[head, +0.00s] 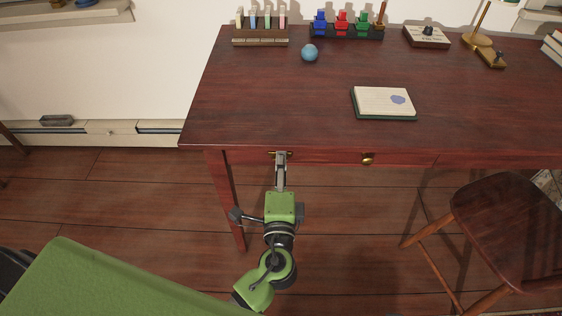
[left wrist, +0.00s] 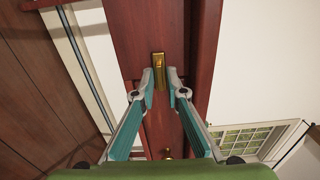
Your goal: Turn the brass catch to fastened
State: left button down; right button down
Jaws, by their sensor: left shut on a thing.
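The brass catch (head: 271,153) is on the front edge of the dark red desk (head: 300,110), left of centre. In the left wrist view its brass plate (left wrist: 158,62) lies along the wooden front face. My left gripper (head: 281,157) reaches up to it from below in the head view. In the left wrist view the fingertips of the left gripper (left wrist: 162,78) stand on both sides of the catch and are shut on it. The part between the fingertips is small, so I cannot tell how far the catch is turned. My right gripper is not in view.
A round brass knob (head: 367,160) sits right of the catch on the desk front. A wooden stool (head: 510,220) stands at the right. A notepad (head: 384,102) and a blue ball (head: 309,53) lie on the desk. The floor left of the desk is mostly clear.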

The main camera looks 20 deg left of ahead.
pick_arm(q)
jog(key=shift+d, duration=0.1)
jog(key=c, duration=2.2)
grip_release()
jog(key=shift+c, duration=0.2)
jog(key=shift+s, duration=0.1)
jog(key=v, duration=1.2)
